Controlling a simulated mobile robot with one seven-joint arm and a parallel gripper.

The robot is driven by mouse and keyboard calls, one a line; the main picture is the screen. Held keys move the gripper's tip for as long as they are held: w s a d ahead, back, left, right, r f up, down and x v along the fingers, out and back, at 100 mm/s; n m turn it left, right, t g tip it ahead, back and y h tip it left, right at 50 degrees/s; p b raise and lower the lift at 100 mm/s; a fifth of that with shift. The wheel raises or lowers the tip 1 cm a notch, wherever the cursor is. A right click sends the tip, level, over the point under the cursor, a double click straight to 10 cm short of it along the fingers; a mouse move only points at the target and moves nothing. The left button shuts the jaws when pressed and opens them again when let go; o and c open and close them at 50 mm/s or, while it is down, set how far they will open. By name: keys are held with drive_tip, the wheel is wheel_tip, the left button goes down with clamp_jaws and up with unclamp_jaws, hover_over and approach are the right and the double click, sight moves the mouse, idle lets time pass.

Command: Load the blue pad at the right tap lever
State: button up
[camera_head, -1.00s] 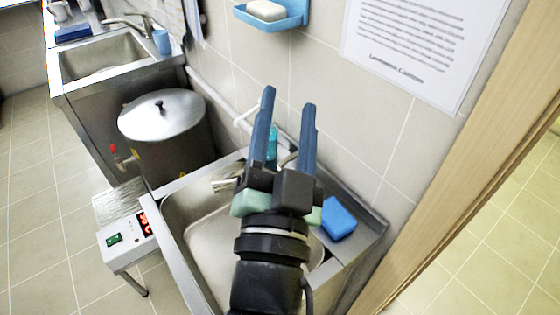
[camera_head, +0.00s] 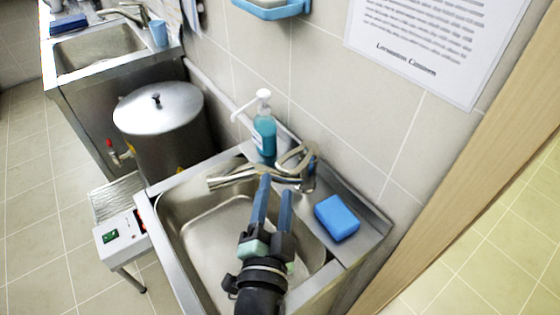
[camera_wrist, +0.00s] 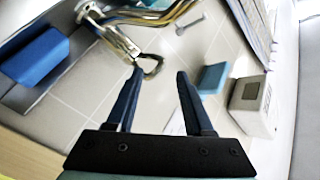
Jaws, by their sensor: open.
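The blue pad (camera_head: 337,218) lies on the right ledge of the near sink, right of my gripper and apart from it. It also shows at the left of the wrist view (camera_wrist: 37,57). The near tap (camera_head: 235,176) has a spout reaching left over the basin and a looped metal lever (camera_head: 296,157) on top. In the wrist view the lever loop (camera_wrist: 152,66) appears just beyond my fingertips; I cannot tell whether they touch. My gripper (camera_head: 275,188) is open and empty, over the basin just in front of the tap.
A soap bottle (camera_head: 264,135) stands behind the tap. The near sink (camera_head: 180,245) has raised metal edges. A lidded stockpot (camera_head: 160,110) stands to its left, with a second sink (camera_head: 95,52) beyond. A wooden door frame (camera_head: 450,180) bounds the right side.

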sight(280, 164)
drive_tip(key=w, duration=0.4)
drive_tip(key=w+p, duration=0.1)
drive_tip(key=w, duration=0.1)
drive_tip(key=shift+w+d, duration=0.25)
drive_tip(key=shift+d, duration=0.15)
drive_tip(key=shift+c, duration=0.3)
clamp_jaws()
